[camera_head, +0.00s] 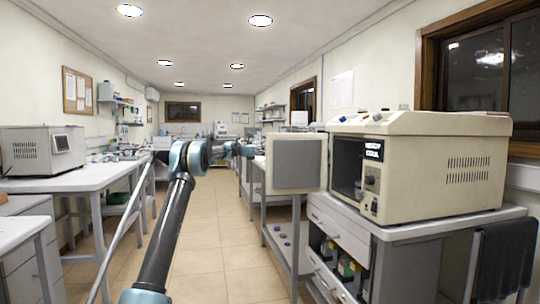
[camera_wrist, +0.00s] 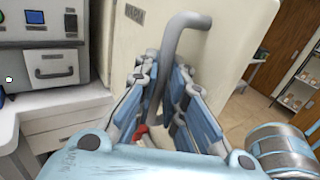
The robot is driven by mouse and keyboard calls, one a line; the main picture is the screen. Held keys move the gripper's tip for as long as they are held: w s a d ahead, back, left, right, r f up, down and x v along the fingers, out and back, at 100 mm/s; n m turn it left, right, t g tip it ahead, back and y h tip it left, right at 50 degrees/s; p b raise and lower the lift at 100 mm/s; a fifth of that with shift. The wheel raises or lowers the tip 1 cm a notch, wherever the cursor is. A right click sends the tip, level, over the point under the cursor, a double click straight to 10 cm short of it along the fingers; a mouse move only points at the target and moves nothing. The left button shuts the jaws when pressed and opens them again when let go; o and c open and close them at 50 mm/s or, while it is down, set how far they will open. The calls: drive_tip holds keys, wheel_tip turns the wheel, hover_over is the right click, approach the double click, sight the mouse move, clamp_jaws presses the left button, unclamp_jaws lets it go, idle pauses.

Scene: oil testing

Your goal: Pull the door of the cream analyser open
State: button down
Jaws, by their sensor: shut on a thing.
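The cream analyser (camera_head: 435,160) stands on a grey cabinet at the right in the head view. Its door (camera_head: 297,163) is swung open towards the left, and the dark chamber (camera_head: 346,165) shows beside it. In the wrist view the cream door panel (camera_wrist: 228,50) fills the upper middle. A curved grey bar handle (camera_wrist: 178,38) stands out from it. My gripper (camera_wrist: 163,82) is shut on this handle, with a blue-grey finger on either side. In the head view the gripper is largely hidden behind the door's left edge.
The cabinet with drawers (camera_head: 337,235) stands below the analyser. A white bench (camera_head: 80,180) with a boxy instrument (camera_head: 42,150) is at the left. The tiled aisle (camera_head: 215,235) between is clear. A dark cloth (camera_head: 505,255) hangs at the right.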

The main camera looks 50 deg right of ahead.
drive_tip(key=shift+d, duration=0.25)
drive_tip(key=c, duration=1.9)
unclamp_jaws()
drive_tip(key=shift+s+d, duration=0.1)
drive_tip(key=shift+s, duration=0.05)
drive_tip(key=shift+c, duration=0.2)
drive_tip(key=shift+w, duration=0.2)
drive_tip(key=v, duration=1.2)
drive_tip(key=shift+w, duration=0.1)
